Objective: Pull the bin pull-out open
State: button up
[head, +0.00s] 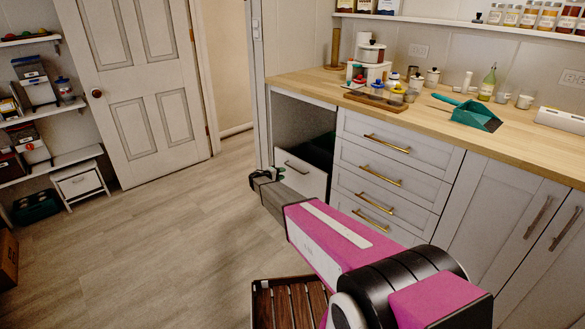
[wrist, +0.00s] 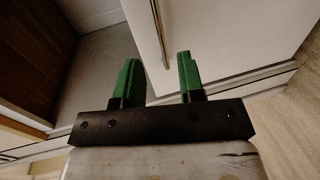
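The bin pull-out (head: 313,183) is a low white front with a bar handle (head: 298,167), set in the open bay under the wooden counter at its left end. Dark bins (head: 322,146) show behind the front; how far it stands out is hard to tell. My gripper (head: 270,176) is beside the front, at its left in the head view. In the wrist view my gripper (wrist: 159,62) has its two green fingers apart with nothing between them. The handle (wrist: 161,38) shows just beyond the gap between the fingertips, with the white front (wrist: 218,40) around it.
A drawer stack (head: 395,168) with brass handles stands right of the bay, then double cupboard doors (head: 510,215). A slatted wooden crate (head: 290,303) is on the floor by my arm. The floor (head: 165,235) to the left is clear. A white door (head: 137,85) is at the back.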

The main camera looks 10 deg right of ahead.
jog(key=x, duration=1.1)
jog(key=shift+w+a, duration=0.2)
jog(key=shift+w, duration=0.05)
jog(key=shift+r, duration=0.1)
grip_shut()
